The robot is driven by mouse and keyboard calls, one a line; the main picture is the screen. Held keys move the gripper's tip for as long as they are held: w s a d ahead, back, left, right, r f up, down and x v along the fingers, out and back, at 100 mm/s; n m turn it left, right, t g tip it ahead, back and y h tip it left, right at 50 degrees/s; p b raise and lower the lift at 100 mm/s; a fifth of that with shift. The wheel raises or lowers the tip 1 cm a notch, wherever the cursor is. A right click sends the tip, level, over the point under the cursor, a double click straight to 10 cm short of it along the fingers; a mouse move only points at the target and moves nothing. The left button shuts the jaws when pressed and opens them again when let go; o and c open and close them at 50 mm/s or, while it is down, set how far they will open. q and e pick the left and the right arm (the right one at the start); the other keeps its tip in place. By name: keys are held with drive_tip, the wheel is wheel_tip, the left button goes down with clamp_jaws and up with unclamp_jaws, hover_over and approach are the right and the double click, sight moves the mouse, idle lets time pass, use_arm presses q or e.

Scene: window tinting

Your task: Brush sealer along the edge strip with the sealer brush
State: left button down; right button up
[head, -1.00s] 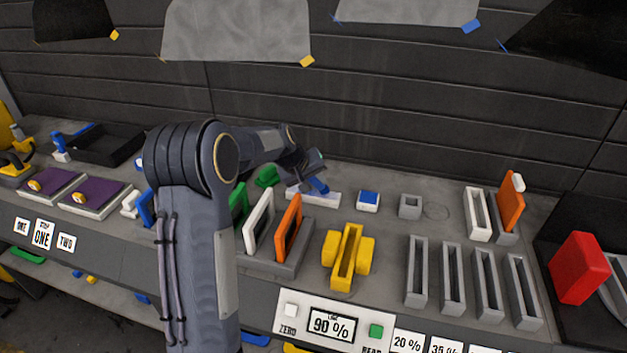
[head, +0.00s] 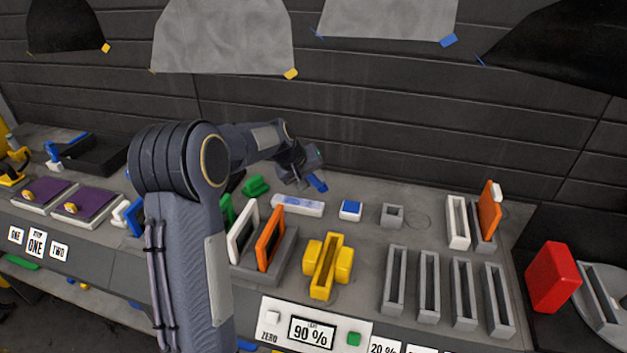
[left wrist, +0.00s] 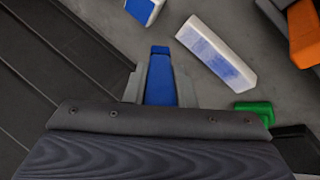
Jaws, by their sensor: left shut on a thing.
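The edge strip (head: 297,205) is a white bar with a blue smear on its top, lying behind the upright white and orange panels. My left gripper (head: 307,180) is shut on the blue sealer brush (head: 317,183), just above and behind the strip. In the left wrist view the brush (left wrist: 160,80) sits between the fingers and points away, beside the strip and apart from it in the picture. My right gripper is not in view.
A small white block with a blue top (head: 350,209) stands right of the strip, then a grey square holder (head: 392,215). A yellow holder (head: 324,267) and several grey slots (head: 428,282) stand in front. A green piece (head: 255,186) lies left. The wall is close behind.

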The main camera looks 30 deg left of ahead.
use_arm(q)
wheel_tip(320, 180, up, 2)
drive_tip(key=shift+a+p, duration=0.1)
drive_tip(key=shift+p, duration=0.4)
drive_tip(key=shift+r, duration=0.3)
drive_tip(key=shift+f+b, duration=0.35)
drive_tip(key=shift+f, duration=0.25)
drive_tip(key=shift+r, duration=0.1)
